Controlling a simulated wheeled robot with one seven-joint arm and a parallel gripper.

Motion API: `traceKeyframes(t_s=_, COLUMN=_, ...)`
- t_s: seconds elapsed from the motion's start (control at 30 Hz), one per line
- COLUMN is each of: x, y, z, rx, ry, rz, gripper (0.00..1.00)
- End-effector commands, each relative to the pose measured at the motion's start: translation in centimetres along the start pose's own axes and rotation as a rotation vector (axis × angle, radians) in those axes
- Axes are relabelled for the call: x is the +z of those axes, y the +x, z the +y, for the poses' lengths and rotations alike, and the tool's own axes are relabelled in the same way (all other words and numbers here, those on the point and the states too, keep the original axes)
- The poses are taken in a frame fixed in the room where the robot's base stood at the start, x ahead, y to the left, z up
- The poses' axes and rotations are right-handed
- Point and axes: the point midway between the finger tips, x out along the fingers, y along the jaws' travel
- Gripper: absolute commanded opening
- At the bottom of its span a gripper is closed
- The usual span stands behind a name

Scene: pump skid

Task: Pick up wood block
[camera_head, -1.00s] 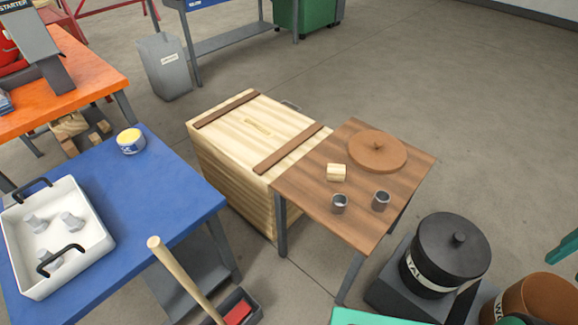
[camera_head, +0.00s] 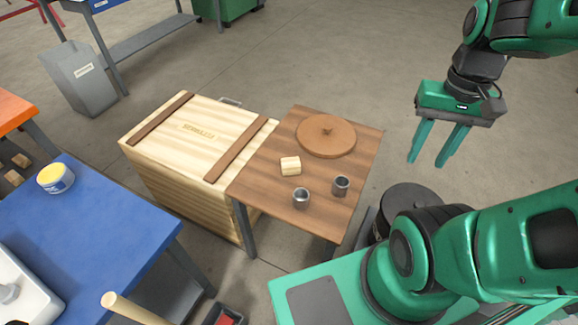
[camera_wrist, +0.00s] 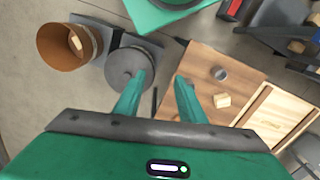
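The wood block (camera_head: 291,166) is small and pale. In the wrist view the block (camera_wrist: 222,100) is right of my fingers, on the table top. My gripper (camera_head: 429,160) is green with two long fingers. It is open and empty, raised in the air to the right of the table. In the wrist view the fingertips (camera_wrist: 160,82) stand apart with nothing between them.
Two metal cups (camera_head: 301,198) (camera_head: 341,186) and a round brown lid (camera_head: 326,136) share the table. A wooden crate (camera_head: 200,131) adjoins its left side. A dark lidded bin (camera_head: 408,197) stands at right. A blue table (camera_head: 90,240) is at left.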

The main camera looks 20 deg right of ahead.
Motion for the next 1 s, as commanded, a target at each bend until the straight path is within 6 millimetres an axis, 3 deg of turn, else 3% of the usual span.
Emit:
traceKeyframes(t_s=0.03, x=0.5, y=-0.2, z=0.3, rx=-0.003, ry=0.000, rz=0.004, gripper=0.50)
traceKeyframes(t_s=0.1, x=0.8, y=-0.5, z=0.5, rx=-0.007, ry=0.005, rz=0.009, gripper=0.61)
traceKeyframes(t_s=0.17, x=0.3, y=-0.4, z=0.2, rx=-0.007, ry=0.015, rz=0.004, gripper=0.61)
traceKeyframes(t_s=0.47, x=-5.0, y=1.4, z=-3.6, rx=-0.024, ry=0.104, rz=-0.056, gripper=0.61)
traceKeyframes(t_s=0.77, x=-10.7, y=5.5, z=-7.4, rx=-0.085, ry=0.223, rz=-0.146, gripper=0.61)
traceKeyframes(t_s=1.0, x=-14.6, y=9.8, z=-10.4, rx=-0.160, ry=0.333, rz=-0.240, gripper=0.61)
